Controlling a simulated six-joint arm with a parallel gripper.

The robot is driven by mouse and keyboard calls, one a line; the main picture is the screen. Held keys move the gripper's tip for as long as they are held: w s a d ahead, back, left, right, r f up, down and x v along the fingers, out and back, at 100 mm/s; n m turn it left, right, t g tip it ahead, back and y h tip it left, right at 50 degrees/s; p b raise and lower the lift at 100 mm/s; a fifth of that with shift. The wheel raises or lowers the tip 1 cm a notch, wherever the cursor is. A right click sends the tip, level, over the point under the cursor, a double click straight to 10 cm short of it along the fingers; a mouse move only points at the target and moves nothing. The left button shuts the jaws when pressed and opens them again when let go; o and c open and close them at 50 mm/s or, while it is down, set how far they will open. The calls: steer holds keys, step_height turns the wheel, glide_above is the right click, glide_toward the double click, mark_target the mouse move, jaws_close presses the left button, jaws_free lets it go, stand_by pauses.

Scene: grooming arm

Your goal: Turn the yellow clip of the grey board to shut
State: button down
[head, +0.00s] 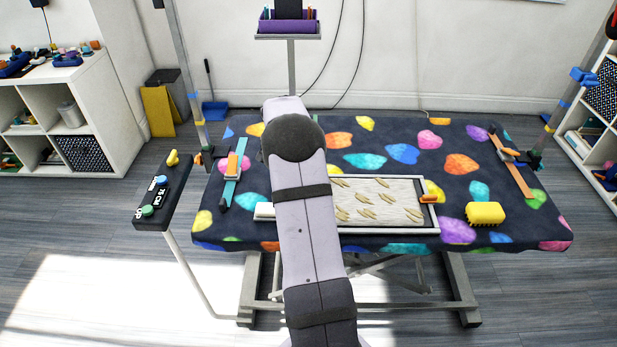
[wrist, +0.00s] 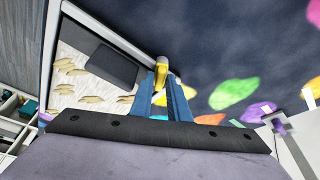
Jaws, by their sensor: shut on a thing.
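The board (head: 390,231) lies on the patterned table, with a pale rim and a beige face with bone-like marks. In the wrist view the board's rim (wrist: 106,34) runs diagonally towards my gripper, and a dark grey patch (wrist: 108,67) shows on its face. The yellow clip (wrist: 161,68) is at the board's edge. My gripper (wrist: 161,88) has its two blue fingers shut on the clip, one on each side. In the head view my arm covers the gripper, the yellow clip and part of the board. I cannot tell the clip's exact angle to the rim.
An orange clip (head: 429,199) sits at the board's right edge. A yellow brush (head: 485,213) lies to its right. Straps lie at the left (head: 232,172) and right (head: 513,165) of the table. A dark panel with coloured knobs (head: 162,190) stands off the left edge.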

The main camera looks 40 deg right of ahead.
steer(key=shift+m+g, duration=0.5)
steer(key=shift+m, duration=0.7)
steer(key=shift+p, duration=0.3)
steer(key=shift+m+g+y+p, duration=0.4)
steer(key=shift+m+p, duration=0.05)
steer(key=shift+m, duration=0.95)
steer(key=c, duration=1.7)
jaws_free()
steer(key=shift+r, duration=0.1)
steer(key=p+v, duration=0.6)
steer(key=v, duration=0.1)
steer(key=shift+w+a+r, duration=0.1)
steer(key=shift+r, duration=0.25)
